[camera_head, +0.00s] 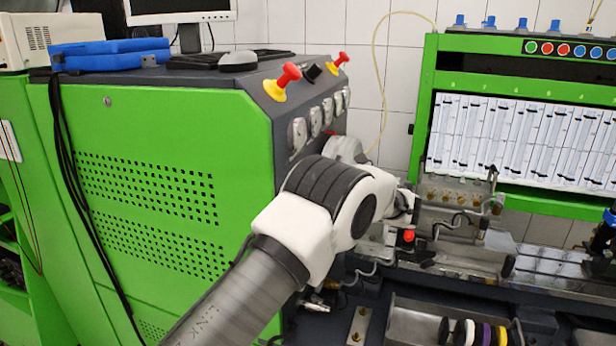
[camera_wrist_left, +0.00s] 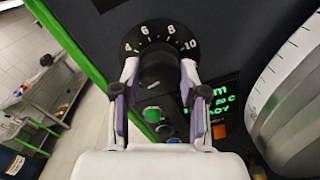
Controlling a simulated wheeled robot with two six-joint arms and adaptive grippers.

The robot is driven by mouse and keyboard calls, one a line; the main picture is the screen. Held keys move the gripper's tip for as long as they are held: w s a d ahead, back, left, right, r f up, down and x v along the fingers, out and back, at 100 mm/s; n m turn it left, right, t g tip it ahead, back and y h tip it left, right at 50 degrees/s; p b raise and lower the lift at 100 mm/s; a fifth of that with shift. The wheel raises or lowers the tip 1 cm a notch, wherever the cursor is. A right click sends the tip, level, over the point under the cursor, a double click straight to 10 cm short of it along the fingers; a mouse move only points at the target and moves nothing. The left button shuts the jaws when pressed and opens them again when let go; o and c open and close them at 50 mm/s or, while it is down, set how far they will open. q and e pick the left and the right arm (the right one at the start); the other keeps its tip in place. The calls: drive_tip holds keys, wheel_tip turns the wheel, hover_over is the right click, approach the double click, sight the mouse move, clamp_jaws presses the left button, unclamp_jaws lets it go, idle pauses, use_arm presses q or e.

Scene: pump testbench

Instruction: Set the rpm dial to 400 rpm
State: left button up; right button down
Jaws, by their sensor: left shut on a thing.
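The rpm dial shows in the left wrist view as a black knob (camera_wrist_left: 158,66) on a round black scale (camera_wrist_left: 157,31). The white numbers 4, 6, 8 and 10 show along the scale's upper edge; its lower part is hidden. My left gripper (camera_wrist_left: 160,75) is shut on the knob, one finger on each side. I cannot clearly read where the knob points. A display (camera_wrist_left: 216,100) with green text is partly covered by a finger. In the head view my left arm reaches to the console's front, and it hides the dial and the fingers.
A green button (camera_wrist_left: 152,114) and an orange button (camera_wrist_left: 219,131) sit close below the dial. In the head view, the green console (camera_head: 150,190) carries red-and-yellow knobs (camera_head: 282,82), with the test bench (camera_head: 530,265) to the right.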

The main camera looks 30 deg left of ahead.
use_arm(q)
drive_tip(key=shift+f+m+g+p, duration=0.15)
drive_tip(key=shift+m+p, duration=2.15)
drive_tip(key=shift+m, duration=0.85)
drive_tip(key=shift+f+m+g+p, duration=0.1)
drive_tip(key=shift+m+g+p, duration=0.05)
drive_tip(key=shift+m+p, duration=2.55)
drive_tip(key=shift+m+b, duration=0.45)
drive_tip(key=shift+m, duration=0.1)
drive_tip(key=o, duration=1.1)
drive_tip(key=shift+o, duration=0.2)
drive_tip(key=shift+a+r, duration=0.1)
